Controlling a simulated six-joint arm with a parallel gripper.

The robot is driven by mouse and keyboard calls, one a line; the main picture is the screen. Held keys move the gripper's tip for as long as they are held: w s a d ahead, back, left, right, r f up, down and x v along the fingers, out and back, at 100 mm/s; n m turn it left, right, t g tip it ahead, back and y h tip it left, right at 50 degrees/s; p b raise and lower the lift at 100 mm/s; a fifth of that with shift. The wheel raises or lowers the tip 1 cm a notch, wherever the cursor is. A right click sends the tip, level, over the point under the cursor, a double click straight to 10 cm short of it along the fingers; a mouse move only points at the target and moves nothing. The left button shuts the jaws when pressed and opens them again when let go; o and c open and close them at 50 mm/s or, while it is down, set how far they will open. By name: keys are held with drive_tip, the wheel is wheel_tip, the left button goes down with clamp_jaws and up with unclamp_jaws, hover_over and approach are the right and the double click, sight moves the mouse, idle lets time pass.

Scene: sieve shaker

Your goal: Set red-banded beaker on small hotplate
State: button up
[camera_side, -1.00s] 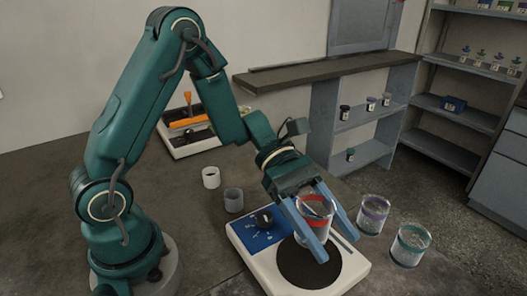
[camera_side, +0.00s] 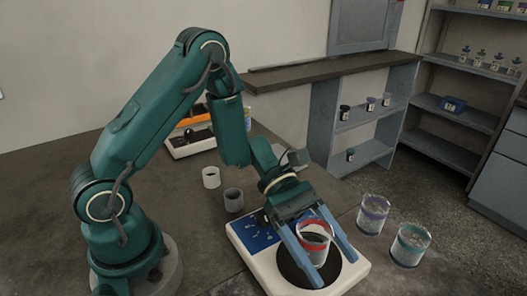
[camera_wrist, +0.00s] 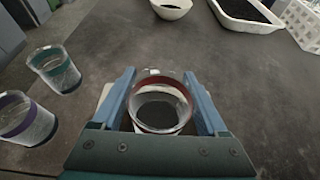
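The red-banded beaker (camera_side: 314,246), clear glass, stands upright between the two blue fingers of my gripper (camera_side: 336,270). My gripper is shut on it; the wrist view shows the beaker (camera_wrist: 160,118) from above, with a finger on each side. The small hotplate (camera_side: 262,262) is a white box with a blue panel and a dark round heating plate (camera_side: 294,272). The beaker is over this plate, low down; I cannot tell whether its base touches. The fingers hide part of the plate, and the beaker and gripper hide most of the hotplate in the wrist view.
A purple-banded beaker (camera_side: 373,212) and a teal-banded beaker (camera_side: 409,246) stand close right of the hotplate. A white cup (camera_side: 211,177) and a grey cup (camera_side: 233,200) stand behind it. The wrist view shows a white bowl (camera_wrist: 170,12) and a white tray (camera_wrist: 222,18) farther off.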

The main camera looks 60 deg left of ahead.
sight(301, 222)
drive_tip(key=shift+o, duration=0.3)
drive_tip(key=shift+r, duration=0.15)
drive_tip(key=v, duration=1.1)
drive_tip(key=shift+a+r, duration=0.1)
drive_tip(key=shift+a, duration=0.3)
drive_tip(key=shift+s+r+m, duration=0.15)
drive_tip(key=shift+s+m, duration=0.1)
drive_tip(key=shift+m, duration=0.05)
drive_tip(key=s+a+r+m+t+y, duration=0.1)
drive_tip(key=s+r+m+t+y, duration=0.1)
drive_tip(key=s+m+y, duration=0.2)
drive_tip(key=s+a+r+m+t+y, duration=0.2)
drive_tip(key=s+m+y, duration=0.3)
drive_tip(key=m+y, duration=0.4)
drive_tip(key=m+t, duration=0.1)
drive_tip(key=m, duration=0.3)
drive_tip(key=shift+r+t, duration=0.3)
drive_tip(key=shift+r, duration=0.05)
drive_tip(key=shift+s, duration=0.1)
